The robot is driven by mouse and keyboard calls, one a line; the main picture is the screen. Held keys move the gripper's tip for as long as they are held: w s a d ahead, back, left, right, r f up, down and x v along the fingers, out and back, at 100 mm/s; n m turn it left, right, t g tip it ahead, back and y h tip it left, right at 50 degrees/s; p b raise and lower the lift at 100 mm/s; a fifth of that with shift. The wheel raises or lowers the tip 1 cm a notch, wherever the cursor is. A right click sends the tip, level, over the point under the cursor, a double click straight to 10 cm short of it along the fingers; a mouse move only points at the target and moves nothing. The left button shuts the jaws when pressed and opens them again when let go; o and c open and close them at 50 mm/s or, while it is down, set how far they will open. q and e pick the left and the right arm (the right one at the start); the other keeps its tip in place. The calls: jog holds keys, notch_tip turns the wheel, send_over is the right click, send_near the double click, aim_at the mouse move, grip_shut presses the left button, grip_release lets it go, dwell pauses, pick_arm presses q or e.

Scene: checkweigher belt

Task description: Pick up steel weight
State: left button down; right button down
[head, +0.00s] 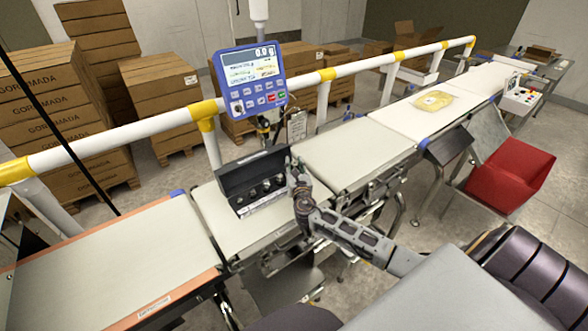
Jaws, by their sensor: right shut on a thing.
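An open dark case (232,183) sits on the weighing belt, its lid raised at the back. Several small steel weights (266,186) stand in a row inside it. My right gripper (292,168) is at the right end of the case, its fingers pointing away from me. It is shut on a steel weight, which the fingers and wrist hide almost wholly. I cannot tell whether that weight is clear of the case. My left gripper is not in view.
A blue control panel (250,82) reading 0.0 stands behind the case. A white and yellow rail (165,122) runs behind the belts. A yellow pack (434,101) lies on the far belt. A red bin (510,172) is at right. The middle belt (352,152) is clear.

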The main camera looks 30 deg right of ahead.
aim_at(294, 162)
notch_tip(294, 162, up, 9)
jog(key=shift+p, duration=0.55)
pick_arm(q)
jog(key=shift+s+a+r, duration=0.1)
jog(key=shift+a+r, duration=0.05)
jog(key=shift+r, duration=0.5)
